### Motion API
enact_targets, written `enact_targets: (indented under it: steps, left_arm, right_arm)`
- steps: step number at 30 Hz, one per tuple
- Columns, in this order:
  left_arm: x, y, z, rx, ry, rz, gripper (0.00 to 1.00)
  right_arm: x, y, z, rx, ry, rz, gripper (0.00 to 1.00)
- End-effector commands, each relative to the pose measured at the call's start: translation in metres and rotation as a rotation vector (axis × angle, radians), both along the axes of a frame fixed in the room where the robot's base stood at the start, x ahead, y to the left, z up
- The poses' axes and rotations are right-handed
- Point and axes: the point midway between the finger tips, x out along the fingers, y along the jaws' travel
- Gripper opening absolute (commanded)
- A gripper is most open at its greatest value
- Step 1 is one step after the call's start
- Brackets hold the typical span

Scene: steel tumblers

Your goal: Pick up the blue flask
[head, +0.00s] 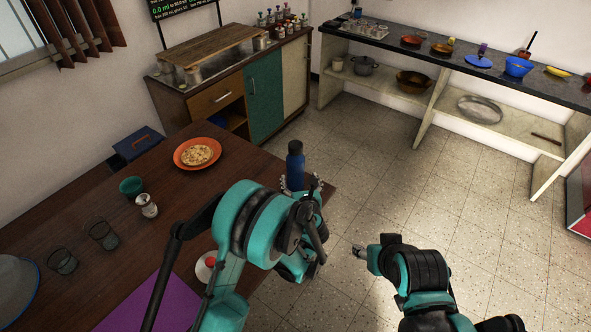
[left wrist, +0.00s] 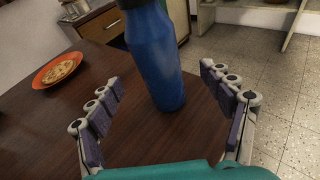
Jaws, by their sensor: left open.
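The blue flask (head: 295,166) stands upright near the table's right end in the head view, its lower part hidden by my left gripper (head: 301,186). It has a dark cap. In the left wrist view the flask (left wrist: 155,62) stands on the wooden table, just ahead of and between the two open fingers of my left gripper (left wrist: 161,82). Gaps show on both sides, so the fingers are not closed on it. My right gripper (head: 361,252) is over the floor, right of the table and away from the flask; its fingers are too small to read.
On the table (head: 95,205) are an orange plate (head: 180,163) with food, a green cup (head: 131,187), a small jar (head: 147,206), glasses (head: 103,235) and a purple mat (head: 150,305). A cabinet (head: 263,98) stands behind. Floor right of the table is clear.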

Motion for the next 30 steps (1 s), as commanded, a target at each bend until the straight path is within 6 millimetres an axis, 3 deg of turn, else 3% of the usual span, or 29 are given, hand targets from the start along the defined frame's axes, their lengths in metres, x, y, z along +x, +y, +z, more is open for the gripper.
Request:
enact_targets:
  steps: [3, 18, 27, 28, 30]
  left_arm:
    - [0.002, 0.0, -0.016, -0.038, 0.022, 0.021, 0.8]
    - [0.064, 0.013, -0.035, -0.037, 0.021, 0.022, 0.8]
    - [0.071, 0.013, -0.035, -0.036, 0.021, 0.02, 0.8]
    - [0.071, 0.013, -0.035, -0.036, 0.021, 0.02, 0.78]
    - [0.071, 0.013, -0.035, -0.036, 0.021, 0.02, 0.59]
  right_arm:
    - [0.0, 0.0, -0.002, 0.0, 0.0, 0.0, 0.49]
    - [0.0, 0.0, -0.027, 0.0, 0.0, 0.0, 0.49]
    - [0.0, 0.0, -0.027, 0.0, 0.0, 0.0, 0.49]
    - [0.0, 0.0, -0.027, 0.0, 0.0, 0.0, 0.49]
    - [0.0, 0.0, -0.027, 0.0, 0.0, 0.0, 0.49]
